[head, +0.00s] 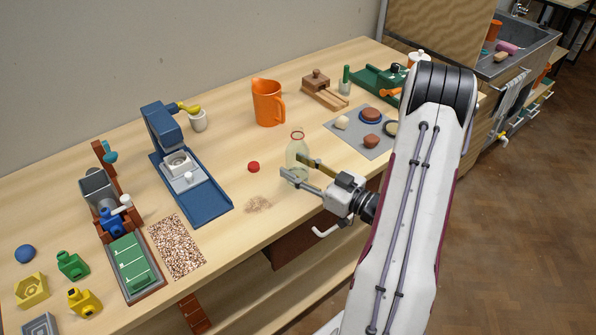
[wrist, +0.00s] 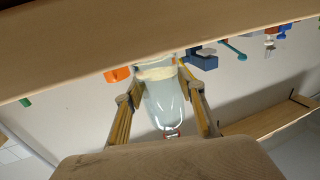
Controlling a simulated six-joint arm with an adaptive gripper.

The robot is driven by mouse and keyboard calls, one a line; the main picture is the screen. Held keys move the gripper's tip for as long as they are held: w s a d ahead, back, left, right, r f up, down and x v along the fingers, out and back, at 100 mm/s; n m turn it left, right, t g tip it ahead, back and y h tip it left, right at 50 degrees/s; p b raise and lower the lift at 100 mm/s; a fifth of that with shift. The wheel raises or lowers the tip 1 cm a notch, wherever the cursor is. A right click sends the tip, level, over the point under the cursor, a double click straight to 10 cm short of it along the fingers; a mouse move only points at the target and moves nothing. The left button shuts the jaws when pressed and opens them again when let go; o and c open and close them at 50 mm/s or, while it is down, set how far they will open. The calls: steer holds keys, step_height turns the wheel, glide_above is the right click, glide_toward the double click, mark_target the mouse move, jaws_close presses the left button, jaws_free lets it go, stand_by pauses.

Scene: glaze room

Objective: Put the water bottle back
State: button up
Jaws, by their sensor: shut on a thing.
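The water bottle (head: 298,147) is clear, pale greenish glass with a reddish ring at its mouth. It is upright near the middle of the bench's front half. My gripper (head: 298,168) reaches it from the lower right, with one finger on each side, and is shut on it. The wrist view is upside down and shows the bottle (wrist: 165,105) between the two fingers (wrist: 160,100). I cannot tell whether its base touches the bench. A small red cap (head: 253,167) lies on the bench left of the bottle.
An orange jug (head: 267,103) stands behind the bottle. A blue press-like machine (head: 196,190) is to the left. A grey mat (head: 345,139) with several lumps lies to the right. Bare bench surrounds the cap.

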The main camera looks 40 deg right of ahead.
steer(key=shift+f, duration=0.65)
steer(key=shift+f, duration=0.15)
steer(key=o, duration=1.3)
steer(key=shift+s, duration=0.1)
steer(key=shift+v, duration=5.95)
